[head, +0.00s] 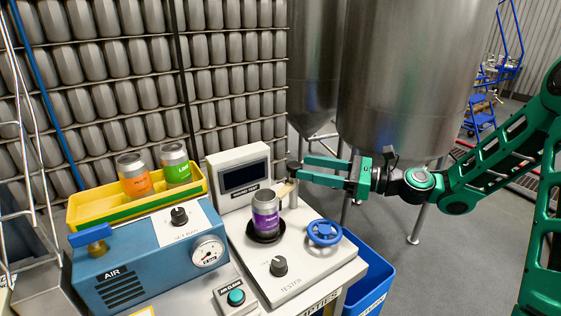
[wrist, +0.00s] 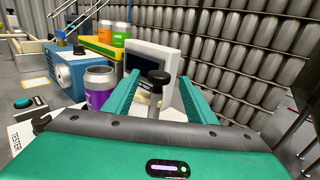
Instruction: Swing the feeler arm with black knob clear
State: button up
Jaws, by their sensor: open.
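The feeler arm's black knob (wrist: 158,78) stands upright between my gripper's (wrist: 157,86) two green fingers in the wrist view, with a gap on each side. In the head view the dark knob (head: 293,166) is at the fingertips of my gripper (head: 302,168), which is open and reaches in from the right. A pale part of the feeler arm (head: 284,189) shows below the knob, beside the purple can (head: 265,213). The can stands upright on a dark round seat on the tester (head: 293,262). The arm's pivot is not clear to see.
A screen housing (head: 240,178) stands behind the can. A blue handwheel (head: 324,232) is to the right. The blue air unit (head: 150,258) and a yellow tray (head: 85,210) with orange and green cans are left. A blue bin (head: 372,280) stands beside the bench.

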jog(key=x, duration=0.9)
jog(key=shift+d, duration=0.1)
grip_shut()
